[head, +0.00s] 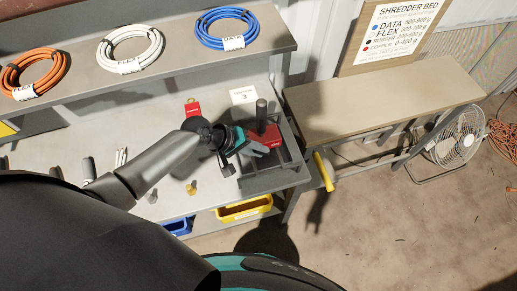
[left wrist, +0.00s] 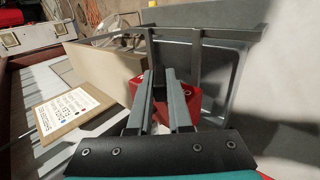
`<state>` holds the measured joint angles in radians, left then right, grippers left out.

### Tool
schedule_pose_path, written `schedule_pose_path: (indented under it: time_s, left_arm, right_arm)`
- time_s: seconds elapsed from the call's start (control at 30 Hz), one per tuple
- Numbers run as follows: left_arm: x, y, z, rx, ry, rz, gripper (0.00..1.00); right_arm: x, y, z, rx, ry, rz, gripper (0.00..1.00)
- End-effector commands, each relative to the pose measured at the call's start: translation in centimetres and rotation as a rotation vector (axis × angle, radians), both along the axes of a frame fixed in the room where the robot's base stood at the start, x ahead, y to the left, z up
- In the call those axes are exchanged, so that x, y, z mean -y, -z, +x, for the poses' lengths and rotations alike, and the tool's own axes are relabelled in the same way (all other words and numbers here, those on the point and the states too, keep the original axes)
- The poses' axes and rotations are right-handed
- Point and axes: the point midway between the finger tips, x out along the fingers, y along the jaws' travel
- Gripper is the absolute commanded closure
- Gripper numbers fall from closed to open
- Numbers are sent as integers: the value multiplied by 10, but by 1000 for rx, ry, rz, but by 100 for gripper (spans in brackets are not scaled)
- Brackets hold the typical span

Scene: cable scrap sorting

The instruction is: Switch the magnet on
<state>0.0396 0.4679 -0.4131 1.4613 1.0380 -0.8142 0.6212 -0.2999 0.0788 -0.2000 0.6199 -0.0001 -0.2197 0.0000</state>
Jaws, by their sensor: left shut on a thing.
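The magnet (head: 266,134) looks like a red block with a dark upright post, at the grey tray (head: 262,187) on the right end of the workbench. My left gripper (head: 258,149) comes in from the left and reaches the block at its near side. In the left wrist view the two grey fingers (left wrist: 166,95) are close together, with the red magnet (left wrist: 194,101) showing between and beside them. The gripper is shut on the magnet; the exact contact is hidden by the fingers. I cannot tell any switch position. My right gripper is not in view.
A white card marked 3 (head: 243,95) stands behind the magnet. Orange, white and blue cable coils (head: 227,29) lie on the shelf above. A bare wooden table (head: 385,105) stands right.

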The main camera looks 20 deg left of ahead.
Motion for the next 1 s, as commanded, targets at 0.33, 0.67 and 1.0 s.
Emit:
schedule_pose_path:
  time_s: [0.33,0.67,1.0]
  left_arm:
    - [0,0,0,-2,0,0,52]
    - [-2,-3,-1,-1,0,1,52]
    - [-31,-43,-21,0,2,5,52]
  right_arm:
    - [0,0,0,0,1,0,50]
    - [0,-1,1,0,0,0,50]
    - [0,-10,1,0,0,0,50]
